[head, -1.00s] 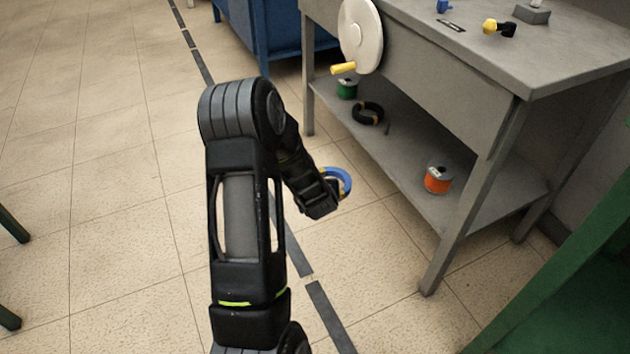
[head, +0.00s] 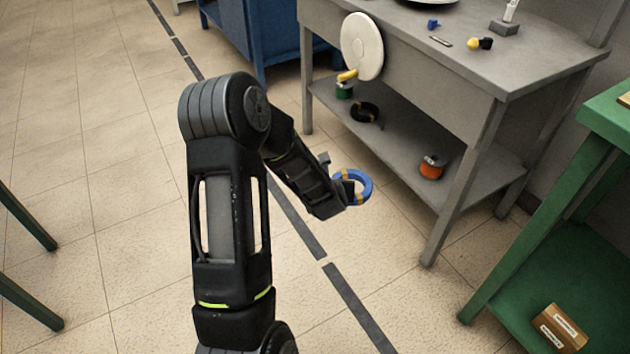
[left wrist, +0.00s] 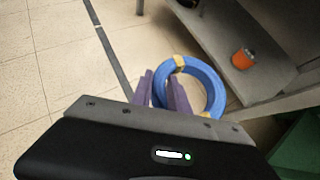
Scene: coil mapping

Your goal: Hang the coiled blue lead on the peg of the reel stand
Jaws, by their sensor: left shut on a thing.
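The coiled blue lead (head: 365,190) is a ring with yellow bands. My left gripper (head: 347,188) is shut on its near side and holds it in the air over the floor, in front of the grey bench. In the left wrist view the two purple fingers (left wrist: 163,85) pinch the left part of the blue coil (left wrist: 216,88). A white disc (head: 362,45) with a yellow peg (head: 347,76) sticking out low on it stands at the bench's left front edge; the yellow peg looks bare. The coil is apart from it. My right gripper is not in view.
The grey bench (head: 470,65) has a lower shelf with a green spool (head: 344,90), a black coil (head: 365,113) and an orange spool (head: 432,167). A green table (head: 590,125) stands at the right, with a box (head: 560,328) on its lower shelf.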

